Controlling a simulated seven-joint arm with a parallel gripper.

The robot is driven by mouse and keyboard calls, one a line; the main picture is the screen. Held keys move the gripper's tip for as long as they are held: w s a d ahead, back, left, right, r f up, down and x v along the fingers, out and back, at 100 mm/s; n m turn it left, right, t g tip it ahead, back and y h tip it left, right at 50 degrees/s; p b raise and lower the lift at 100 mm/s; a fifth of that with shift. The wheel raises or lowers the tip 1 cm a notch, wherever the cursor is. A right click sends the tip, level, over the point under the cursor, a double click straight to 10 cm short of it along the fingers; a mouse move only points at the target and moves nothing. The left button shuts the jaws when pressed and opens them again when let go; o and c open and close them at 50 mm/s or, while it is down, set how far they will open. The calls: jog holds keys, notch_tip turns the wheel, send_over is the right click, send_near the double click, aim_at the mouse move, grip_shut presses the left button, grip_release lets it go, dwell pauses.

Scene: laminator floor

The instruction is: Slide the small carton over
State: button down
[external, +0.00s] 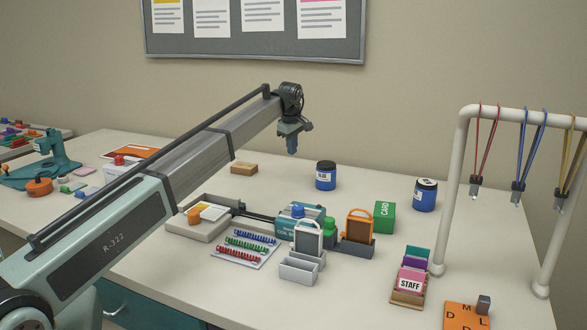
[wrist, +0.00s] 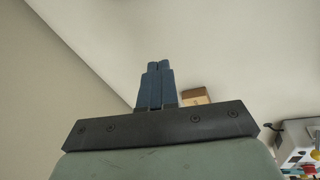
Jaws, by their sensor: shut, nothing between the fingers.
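A small brown carton (external: 244,168) lies flat on the table near its back edge, left of my gripper in the external view. It also shows in the wrist view (wrist: 197,96), just right of the fingers and farther off. My gripper (external: 292,151) hangs in the air above the back part of the table, its blue fingers pointing down. In the wrist view the fingers (wrist: 159,67) are together with nothing between them. The gripper does not touch the carton.
Two blue jars (external: 326,176) (external: 425,195) and a green card box (external: 385,217) stand to the right. A white frame (external: 455,180) with hanging lanyards stands far right. Table around the carton is mostly clear.

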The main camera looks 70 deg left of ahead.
aim_at(240, 164)
jog(key=s+a+f+n+g, duration=0.1)
jog(key=s+a+f, duration=0.1)
jog(key=s+a+f+n, duration=0.1)
jog(key=s+a+f, duration=0.1)
jog(key=a, duration=0.1)
jog(key=s+a+f+n+g, duration=0.1)
jog(key=s+a+f, duration=0.1)
jog(key=a, duration=0.1)
jog(key=shift+s+a+f+g+h, duration=0.1)
jog(key=shift+a+f+g+h, duration=0.05)
jog(key=shift+f+g+h, duration=0.2)
jog(key=s+a, duration=0.8)
jog(key=shift+s+a, duration=0.15)
jog(key=shift+s, duration=0.05)
jog(key=shift+s+f, duration=0.1)
jog(key=shift+f, duration=0.6)
jog(key=shift+f, duration=0.15)
